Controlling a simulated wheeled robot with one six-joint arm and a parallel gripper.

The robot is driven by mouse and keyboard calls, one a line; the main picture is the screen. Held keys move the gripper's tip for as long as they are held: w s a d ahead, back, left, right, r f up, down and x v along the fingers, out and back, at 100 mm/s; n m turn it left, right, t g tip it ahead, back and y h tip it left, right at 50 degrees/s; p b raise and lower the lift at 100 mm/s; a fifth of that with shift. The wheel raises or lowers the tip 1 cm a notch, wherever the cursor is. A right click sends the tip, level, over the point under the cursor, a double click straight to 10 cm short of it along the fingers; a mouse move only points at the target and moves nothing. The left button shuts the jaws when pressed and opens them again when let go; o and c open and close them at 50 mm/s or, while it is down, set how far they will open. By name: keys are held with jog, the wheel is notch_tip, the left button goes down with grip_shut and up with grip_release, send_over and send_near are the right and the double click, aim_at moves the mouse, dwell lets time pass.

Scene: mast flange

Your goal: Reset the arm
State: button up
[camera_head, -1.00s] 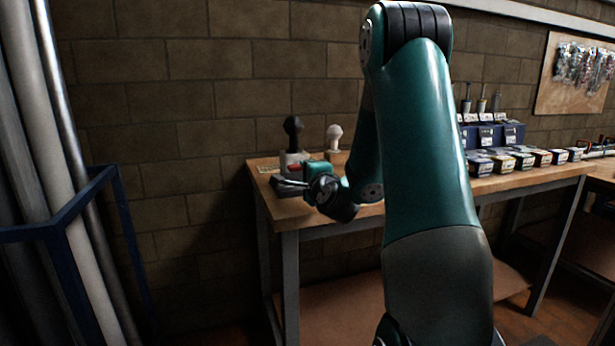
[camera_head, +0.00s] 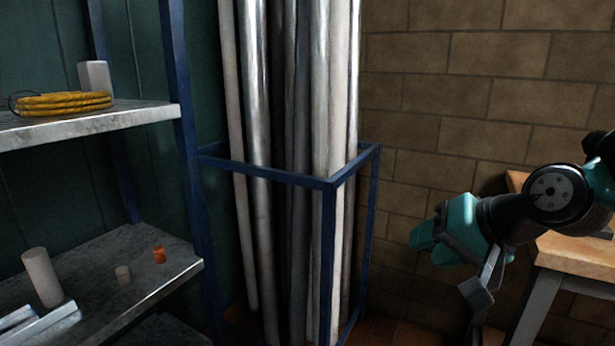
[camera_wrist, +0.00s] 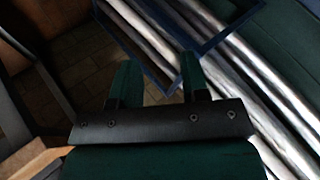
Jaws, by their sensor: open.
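My gripper (camera_wrist: 157,80) shows in the wrist view with its two teal fingers apart and nothing between them. Floor tiles and a blue frame bar lie beyond the fingers. In the head view my arm reaches in from the right edge, with the teal gripper end (camera_head: 437,236) in front of the block wall, to the right of the pipe rack and left of the workbench. The fingertips are hard to make out there. No object is held.
Tall metal pipes (camera_head: 257,110) stand in a blue frame (camera_head: 330,183); the pipes also cross the wrist view (camera_wrist: 262,85). A shelf (camera_head: 150,112) at left holds a yellow cable coil (camera_head: 62,101). A wooden workbench (camera_head: 580,252) stands at right, partly behind my arm.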

jog(key=s+a+n+g+h, duration=0.1)
jog(key=s+a+n+g, duration=0.3)
jog(key=s, duration=0.4)
jog(key=s+a+n+g, duration=0.25)
jog(key=s+n, duration=0.35)
jog(key=s, duration=0.3)
notch_tip(320, 180, up, 18)
jog(key=g+p, duration=0.1)
jog(key=p, duration=1.7)
jog(key=shift+s+d+f+h, duration=0.2)
jog(key=shift+s+d+h, duration=0.15)
jog(key=shift+s, duration=0.1)
